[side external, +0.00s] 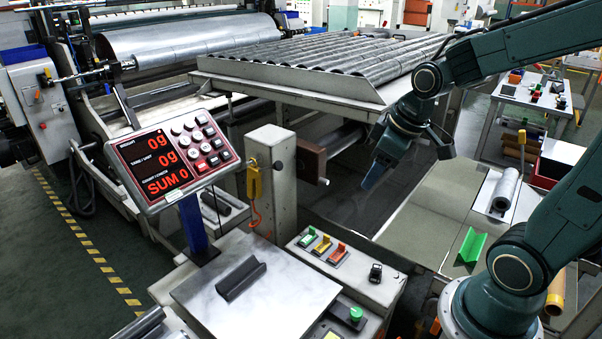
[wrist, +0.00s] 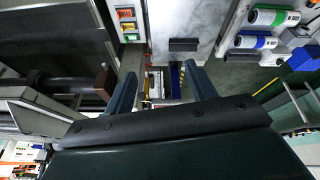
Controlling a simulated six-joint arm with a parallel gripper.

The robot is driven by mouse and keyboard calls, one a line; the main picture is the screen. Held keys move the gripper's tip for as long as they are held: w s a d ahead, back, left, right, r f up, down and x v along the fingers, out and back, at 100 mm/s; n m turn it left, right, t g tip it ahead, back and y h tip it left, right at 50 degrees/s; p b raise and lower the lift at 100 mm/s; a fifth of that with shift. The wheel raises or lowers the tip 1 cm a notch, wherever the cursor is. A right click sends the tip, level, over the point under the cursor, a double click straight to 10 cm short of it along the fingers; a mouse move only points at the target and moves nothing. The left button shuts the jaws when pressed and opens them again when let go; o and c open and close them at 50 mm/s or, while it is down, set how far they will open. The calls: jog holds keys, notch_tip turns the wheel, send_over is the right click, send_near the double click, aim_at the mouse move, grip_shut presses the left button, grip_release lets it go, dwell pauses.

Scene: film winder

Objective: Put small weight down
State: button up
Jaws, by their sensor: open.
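My gripper (side external: 370,182) hangs in the air to the right of the scale post, clear of every surface. In the wrist view its two blue fingers (wrist: 160,70) are spread apart with nothing held between them. I cannot surely pick out the small weight. Two capped cylinders, one with a green band (wrist: 273,17) and one with a blue band (wrist: 257,41), lie beside the scale in the wrist view. The scale plate (side external: 285,293) carries a dark grey cradle (side external: 241,278), which looks empty. The display (side external: 168,165) reads 0g, 0g and SUM 0.
Green, yellow and red switches (side external: 322,245) sit behind the scale plate, by a grey post (side external: 271,180). A slanted roller rack (side external: 310,65) stands behind. On the right table are a green cradle (side external: 471,245) and a film roll (side external: 506,189). Open space lies below my gripper.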

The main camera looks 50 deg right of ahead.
jog(key=s+a+r+m, duration=0.1)
jog(key=s+a+r, duration=0.2)
jog(key=s, duration=0.2)
jog(key=s+a+r+m+t, duration=0.1)
jog(key=s+a+r, duration=0.2)
jog(key=s, duration=0.2)
jog(key=shift+r, duration=0.15)
dwell(1.1)
